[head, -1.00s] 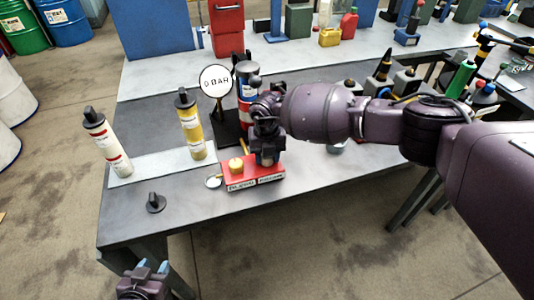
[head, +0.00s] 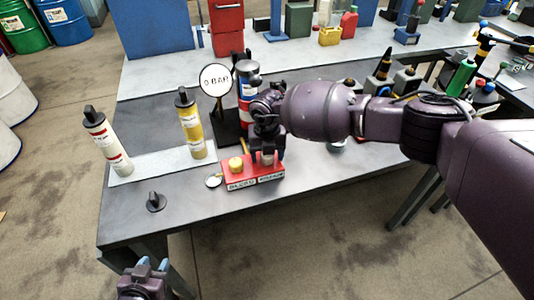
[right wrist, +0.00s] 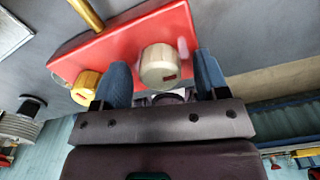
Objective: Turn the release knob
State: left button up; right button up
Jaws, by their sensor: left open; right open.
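A red block (head: 238,176) with a yellow knob (head: 236,164) and a pale knob (head: 267,158) sits near the table's front edge. Its front has two white labels; the left one seems to read "BLEED", the right one is too blurred to read. My right gripper (head: 267,152) is over the pale knob. In the right wrist view its blue fingers stand open on either side of the pale knob (right wrist: 160,66), with gaps visible; the yellow knob (right wrist: 86,87) is outside the left finger. My left gripper (head: 152,265) is open and empty, low in front of the table.
A round gauge (head: 216,79) reading "0 BAR" stands behind the block. Two capped cylinders, one white (head: 108,143) and one yellow (head: 190,122), stand on a pale plate to the left. A black knob-like piece (head: 155,202) sits on bare table at front left.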

notch_tip(320, 180, up, 11)
jog(key=shift+f, duration=0.2)
dwell(0.6)
